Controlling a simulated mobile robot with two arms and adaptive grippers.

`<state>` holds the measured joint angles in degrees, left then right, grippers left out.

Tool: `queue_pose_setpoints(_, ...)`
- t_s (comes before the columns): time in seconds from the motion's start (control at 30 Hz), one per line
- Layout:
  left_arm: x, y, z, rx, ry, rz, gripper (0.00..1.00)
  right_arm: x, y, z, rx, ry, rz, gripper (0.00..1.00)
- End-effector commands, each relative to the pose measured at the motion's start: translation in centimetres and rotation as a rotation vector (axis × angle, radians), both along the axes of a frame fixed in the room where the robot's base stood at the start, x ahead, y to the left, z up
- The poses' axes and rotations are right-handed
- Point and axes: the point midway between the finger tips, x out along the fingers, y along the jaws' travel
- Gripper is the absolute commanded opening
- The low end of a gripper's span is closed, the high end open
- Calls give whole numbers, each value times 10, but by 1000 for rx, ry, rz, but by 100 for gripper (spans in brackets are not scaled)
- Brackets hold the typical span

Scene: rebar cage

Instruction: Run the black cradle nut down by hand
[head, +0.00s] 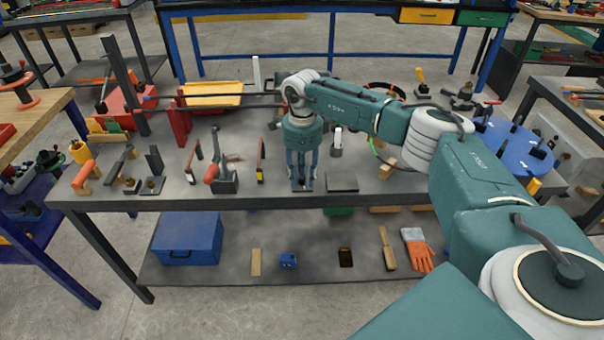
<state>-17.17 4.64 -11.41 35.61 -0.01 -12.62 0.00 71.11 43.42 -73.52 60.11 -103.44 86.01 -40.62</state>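My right gripper (302,184) points straight down over the middle of the front part of the grey steel bench (230,201). Its two fingers stand apart with a gap between them, and their tips are close to the bench top. A small dark piece shows at the fingertips, too small to tell whether it is the black cradle nut or whether the fingers touch it. I cannot pick out the nut for certain elsewhere. My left gripper is not in view.
A dark flat plate (342,182) lies just right of the fingers. A red-handled clamp (222,177) and small upright pieces stand to the left. Long dark bars (225,101) run behind on red supports. A blue box (188,238) and orange gloves (417,250) lie on the lower shelf.

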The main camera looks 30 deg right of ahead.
Motion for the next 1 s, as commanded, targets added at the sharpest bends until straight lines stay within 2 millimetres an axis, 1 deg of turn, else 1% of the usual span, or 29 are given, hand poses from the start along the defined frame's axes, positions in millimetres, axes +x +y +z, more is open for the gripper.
queue_pose_setpoints(0.17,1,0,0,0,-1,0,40,0,0,0,0,0,0,33)
queue_pose_setpoints(0.27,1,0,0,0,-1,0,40,0,0,0,0,0,0,15)
queue_pose_setpoints(0.3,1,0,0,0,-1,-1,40,0,0,0,0,0,0,7)
queue_pose_setpoints(0.33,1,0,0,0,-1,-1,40,0,0,0,0,0,0,1)
queue_pose_setpoints(0.73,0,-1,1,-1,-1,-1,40,0,0,1,0,0,-32,0)
queue_pose_setpoints(0.87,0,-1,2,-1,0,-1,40,0,0,1,1,-1,-88,0)
queue_pose_setpoints(1.0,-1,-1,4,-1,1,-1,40,1,0,2,1,-1,-184,0)
